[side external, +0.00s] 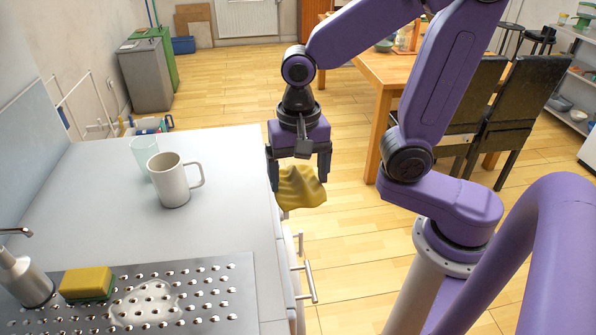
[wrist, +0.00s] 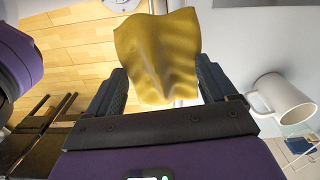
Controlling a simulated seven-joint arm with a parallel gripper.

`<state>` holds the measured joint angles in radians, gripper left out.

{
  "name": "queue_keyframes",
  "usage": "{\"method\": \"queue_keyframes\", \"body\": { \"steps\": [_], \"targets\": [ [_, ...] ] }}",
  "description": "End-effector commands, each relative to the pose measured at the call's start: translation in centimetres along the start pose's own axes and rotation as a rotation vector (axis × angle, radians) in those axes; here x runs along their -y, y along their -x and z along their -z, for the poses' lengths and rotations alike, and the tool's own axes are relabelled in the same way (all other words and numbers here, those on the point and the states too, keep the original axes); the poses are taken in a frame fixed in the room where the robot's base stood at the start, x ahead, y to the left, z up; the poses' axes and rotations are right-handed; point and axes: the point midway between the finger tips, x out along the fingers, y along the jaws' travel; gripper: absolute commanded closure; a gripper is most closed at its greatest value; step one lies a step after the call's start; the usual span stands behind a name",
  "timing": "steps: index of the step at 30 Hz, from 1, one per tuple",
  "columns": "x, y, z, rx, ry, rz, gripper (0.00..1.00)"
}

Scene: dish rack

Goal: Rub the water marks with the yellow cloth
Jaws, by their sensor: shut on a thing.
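My gripper (side external: 298,168) is shut on the yellow cloth (side external: 301,189), which hangs bunched and creased below the fingers. In the side external view it is off the counter's right edge, above the floor. The wrist view also shows the cloth (wrist: 158,55) between the two dark fingers. The water marks (side external: 148,305) are a clear wet patch on the perforated metal drainboard (side external: 222,283), at the front of the counter. The cloth is apart from them, farther back and to the right.
A light mug (side external: 173,184) and a pale green glass (side external: 144,150) stand on the grey counter (side external: 95,215). A yellow-green sponge (side external: 87,283) sits at the drainboard's left, beside a soap dispenser (side external: 24,279). Drawer handles (side external: 308,270) stick out at the counter's right side. The counter's middle is clear.

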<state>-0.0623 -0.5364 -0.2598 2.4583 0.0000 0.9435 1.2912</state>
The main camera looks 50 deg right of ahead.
Motion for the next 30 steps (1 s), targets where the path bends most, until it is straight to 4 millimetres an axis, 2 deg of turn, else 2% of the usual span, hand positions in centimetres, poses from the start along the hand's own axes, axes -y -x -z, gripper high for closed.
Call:
{"method": "queue_keyframes", "body": {
  "steps": [5,8,19,30],
  "targets": [
    [1.0,0.1,-0.1,0.0,0.002,0.0,0.39],
    [2.9,0.4,-0.2,0.0,0.004,-0.002,0.39],
    [14.4,0.1,-2.2,0.0,0.004,-0.002,0.39],
    [24.9,-3.2,-6.2,0.0,0.002,-0.003,0.39]
  ]
}}
